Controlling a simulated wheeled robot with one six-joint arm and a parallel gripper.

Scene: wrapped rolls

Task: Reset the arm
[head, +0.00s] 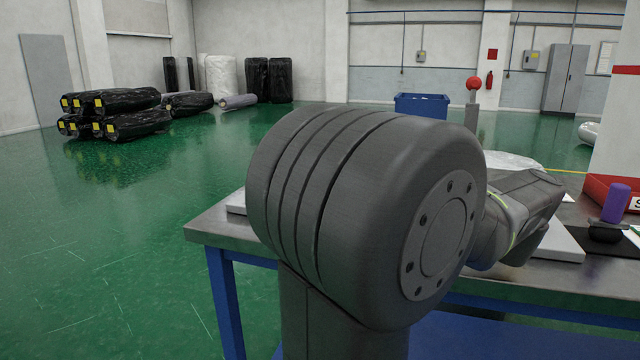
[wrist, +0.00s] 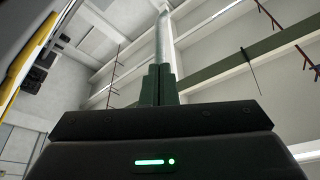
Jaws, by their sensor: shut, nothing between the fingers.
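My arm fills the middle of the head view, with a large dark grey joint in front of the table. My gripper is hidden behind it there. In the wrist view my gripper (wrist: 158,85) points up toward the ceiling and walls. Its two dark fingers are together with nothing between them. A green light shows on the gripper body below the fingers.
A metal-topped table (head: 215,222) with blue legs stands close ahead, partly hidden by my arm. A purple object (head: 616,201) and a red bin (head: 597,188) are at its right. Black wrapped rolls (head: 135,122) lie at the left back. Green floor at the left is clear.

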